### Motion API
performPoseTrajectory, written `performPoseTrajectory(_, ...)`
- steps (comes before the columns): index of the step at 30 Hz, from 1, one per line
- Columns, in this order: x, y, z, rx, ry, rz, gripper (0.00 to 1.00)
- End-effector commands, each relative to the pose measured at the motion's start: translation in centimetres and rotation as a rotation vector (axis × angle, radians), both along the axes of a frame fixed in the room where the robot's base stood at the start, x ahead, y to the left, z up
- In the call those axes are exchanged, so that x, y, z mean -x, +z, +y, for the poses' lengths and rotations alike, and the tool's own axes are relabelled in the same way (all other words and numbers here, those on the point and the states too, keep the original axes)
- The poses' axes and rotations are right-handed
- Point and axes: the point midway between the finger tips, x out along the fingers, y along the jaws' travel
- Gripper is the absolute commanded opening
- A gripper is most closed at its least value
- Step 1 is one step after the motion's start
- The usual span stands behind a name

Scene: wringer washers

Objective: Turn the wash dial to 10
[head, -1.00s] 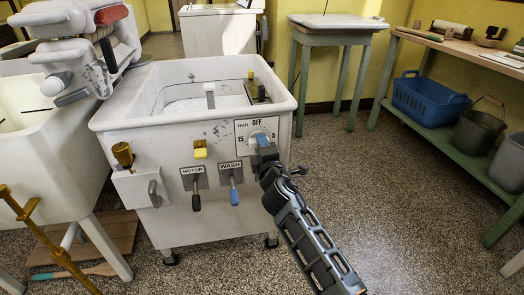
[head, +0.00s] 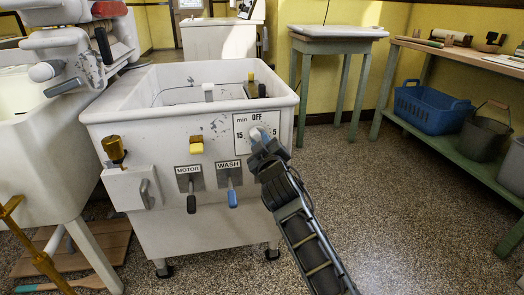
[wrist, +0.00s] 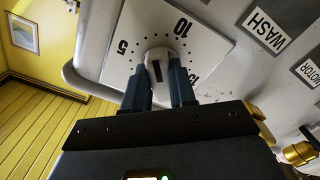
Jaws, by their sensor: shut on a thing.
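The wash dial's white knob (head: 259,132) is on the washer's front, on a white plate (head: 241,123) marked OFF at the top, 15 at the left and 5 at the right. In the wrist view, the plate (wrist: 140,30) shows 5, 10 and part of 15; OFF is hidden behind my gripper. My gripper (head: 264,146) is shut on the knob, with one dark finger on each side of it in the wrist view (wrist: 159,80). The knob (wrist: 157,58) has a dark line on its face; I cannot tell which end of it points to a setting.
The motor lever (head: 190,190) and blue-tipped wash lever (head: 231,187) are left of my gripper. A bench with a blue basket (head: 430,107) is at the right; the floor between is clear.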

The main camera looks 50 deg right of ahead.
Motion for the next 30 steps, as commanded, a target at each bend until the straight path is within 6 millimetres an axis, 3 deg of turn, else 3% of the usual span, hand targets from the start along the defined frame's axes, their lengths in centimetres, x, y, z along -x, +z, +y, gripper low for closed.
performPoseTrajectory(15,-0.20,-0.22,-0.03,-0.376,-0.002,-0.259,0.00)
performPoseTrajectory(30,-0.26,-0.04,0.04,-0.547,-0.003,-0.373,0.00)
